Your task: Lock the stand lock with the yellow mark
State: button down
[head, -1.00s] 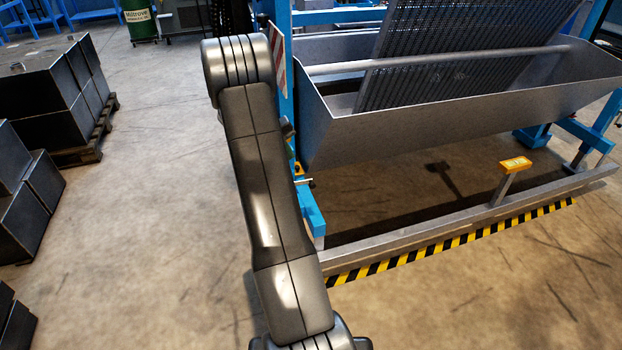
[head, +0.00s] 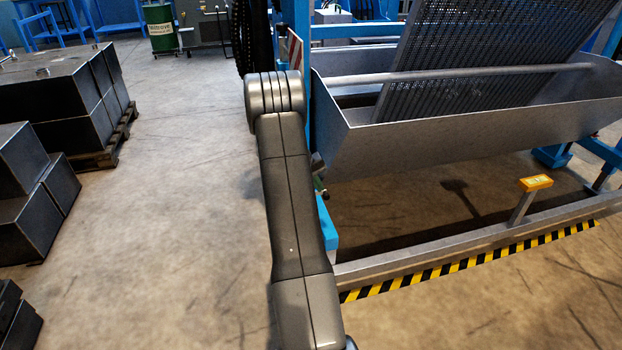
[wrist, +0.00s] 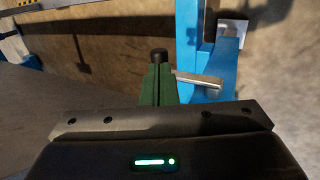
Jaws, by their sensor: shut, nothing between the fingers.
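My gripper (wrist: 158,84) is shut and empty in the wrist view, its green fingers together. A dark round knob-like piece (wrist: 158,55) shows just beyond the fingertips; I cannot tell what it belongs to. A pale metal lever (wrist: 200,79) lies just right of the fingers, against the blue stand (wrist: 189,35). It looks close to the fingers; whether they touch is unclear. No yellow mark shows on the lever. In the head view my arm hides most of the lock area, and the blue stand foot (head: 325,235) shows beside it.
A grey trough (head: 470,140) with a tilted mesh sieve frame stands at right. A metal floor rail (head: 430,245) with a yellow-topped post (head: 536,183) and a striped floor strip (head: 470,262) runs below. Dark blocks (head: 60,90) stand left. The floor between is clear.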

jog(key=shift+x, duration=1.3)
